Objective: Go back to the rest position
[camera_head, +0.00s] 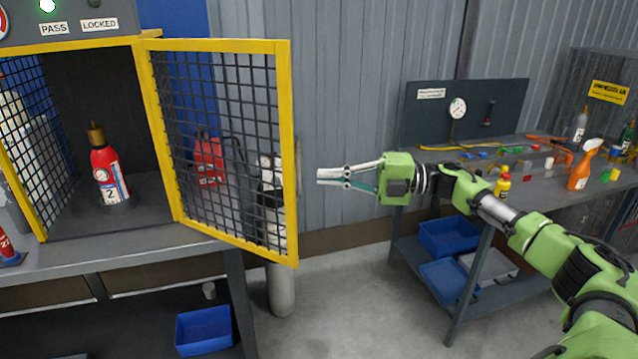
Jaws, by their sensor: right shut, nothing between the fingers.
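My right gripper (322,179) is shut and empty. It points left in mid-air, just right of the open yellow-framed mesh door (291,150). A small gap shows between its fingertips and the door's edge. My right arm reaches in from the lower right, in front of the right workbench. A red extinguisher (108,175) with a brass top and a label with a 2 stands upright inside the cage cabinet (155,205). My left gripper is not in view.
The left bench (130,250) carries the cabinet; a blue bin (204,330) sits below. The right workbench (545,185) holds an orange spray bottle (582,168), a yellow bottle (503,186) and small parts. Blue bins (448,236) lie on its lower shelf. Floor between the benches is mostly clear.

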